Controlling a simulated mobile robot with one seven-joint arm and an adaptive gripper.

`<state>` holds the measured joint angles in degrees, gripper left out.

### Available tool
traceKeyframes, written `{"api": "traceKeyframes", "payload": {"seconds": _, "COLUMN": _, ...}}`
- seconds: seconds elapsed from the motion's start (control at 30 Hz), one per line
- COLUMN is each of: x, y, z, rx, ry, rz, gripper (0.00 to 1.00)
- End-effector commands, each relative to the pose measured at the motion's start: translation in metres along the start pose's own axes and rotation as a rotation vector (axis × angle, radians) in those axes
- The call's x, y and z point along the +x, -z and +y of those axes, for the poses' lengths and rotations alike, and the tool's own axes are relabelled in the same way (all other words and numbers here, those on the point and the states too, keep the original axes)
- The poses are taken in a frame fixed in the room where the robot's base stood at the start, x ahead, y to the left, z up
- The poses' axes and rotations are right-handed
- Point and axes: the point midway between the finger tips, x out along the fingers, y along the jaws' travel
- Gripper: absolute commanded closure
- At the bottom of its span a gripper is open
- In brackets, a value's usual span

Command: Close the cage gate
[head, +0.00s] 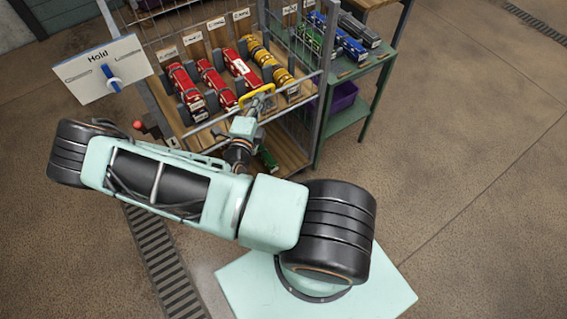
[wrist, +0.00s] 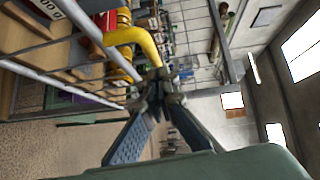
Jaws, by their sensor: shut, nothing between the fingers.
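The wire cage (head: 168,28) stands at the top centre of the head view, with wooden shelves inside. A barred panel that looks like its gate (head: 300,118) runs across the front; I cannot tell whether it is fully shut. A yellow handle (head: 258,97) sits at the panel's top rail, and it also shows in the wrist view (wrist: 140,42). My gripper (head: 255,106) is at the handle, its fingers shut and empty. In the wrist view my gripper's fingertips (wrist: 160,82) are just below the handle's end; whether they touch is unclear.
Several red tools (head: 211,80) and yellow ones (head: 266,58) lie on the cage shelf. A "Hold" sign (head: 92,75) with a blue knob and a red-tipped lever (head: 138,126) are at left. A green table (head: 349,118) stands close at right. The floor (head: 470,160) farther right is clear.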

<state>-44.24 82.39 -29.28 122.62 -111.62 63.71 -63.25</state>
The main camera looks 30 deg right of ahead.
Motion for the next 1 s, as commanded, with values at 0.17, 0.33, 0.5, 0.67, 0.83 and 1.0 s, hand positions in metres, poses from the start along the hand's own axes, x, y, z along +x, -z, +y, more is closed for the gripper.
{"api": "traceKeyframes", "payload": {"seconds": 0.17, "x": 0.005, "y": -0.004, "z": -0.003, "rx": 0.001, "ry": 0.001, "rz": 0.001, "gripper": 1.0}}
{"api": "traceKeyframes", "payload": {"seconds": 0.33, "x": 0.006, "y": -0.006, "z": -0.003, "rx": 0.002, "ry": 0.002, "rz": 0.001, "gripper": 1.0}}
{"api": "traceKeyframes", "payload": {"seconds": 0.5, "x": 0.006, "y": -0.006, "z": -0.003, "rx": 0.003, "ry": 0.003, "rz": 0.0, "gripper": 1.0}}
{"api": "traceKeyframes", "payload": {"seconds": 0.67, "x": 0.007, "y": -0.007, "z": -0.004, "rx": 0.004, "ry": 0.005, "rz": -0.001, "gripper": 1.0}}
{"api": "traceKeyframes", "payload": {"seconds": 0.83, "x": 0.005, "y": -0.006, "z": -0.005, "rx": 0.004, "ry": 0.005, "rz": -0.001, "gripper": 1.0}}
{"api": "traceKeyframes", "payload": {"seconds": 1.0, "x": -0.003, "y": -0.002, "z": -0.008, "rx": 0.002, "ry": 0.003, "rz": 0.004, "gripper": 1.0}}
